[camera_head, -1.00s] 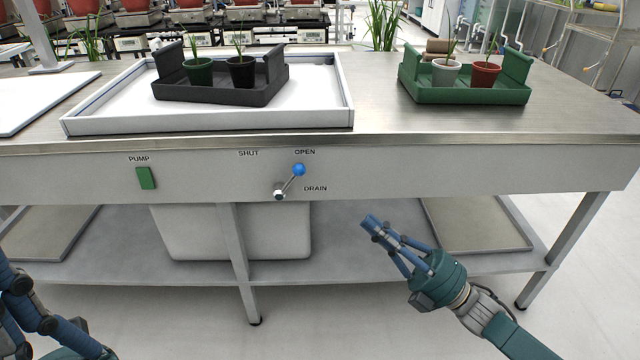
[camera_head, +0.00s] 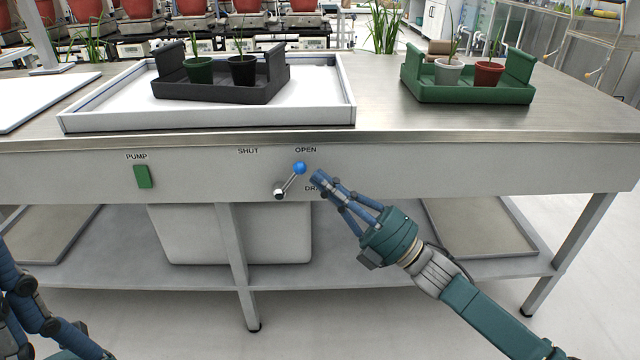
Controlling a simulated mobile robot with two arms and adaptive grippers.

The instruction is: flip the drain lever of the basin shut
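The drain lever (camera_head: 289,181) is on the front panel of the bench, a metal rod with a blue ball knob (camera_head: 300,168) at its upper end. It tilts up and right, with the knob under the word OPEN; SHUT is printed to the left. My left gripper (camera_head: 45,325) shows only in part at the lower left edge.
A green PUMP switch (camera_head: 143,176) is on the panel's left. A black carrier (camera_head: 222,91) with two potted plants stands in the basin. A green carrier (camera_head: 468,94) with two pots stands on the bench's right. A tank (camera_head: 230,235) sits below the panel.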

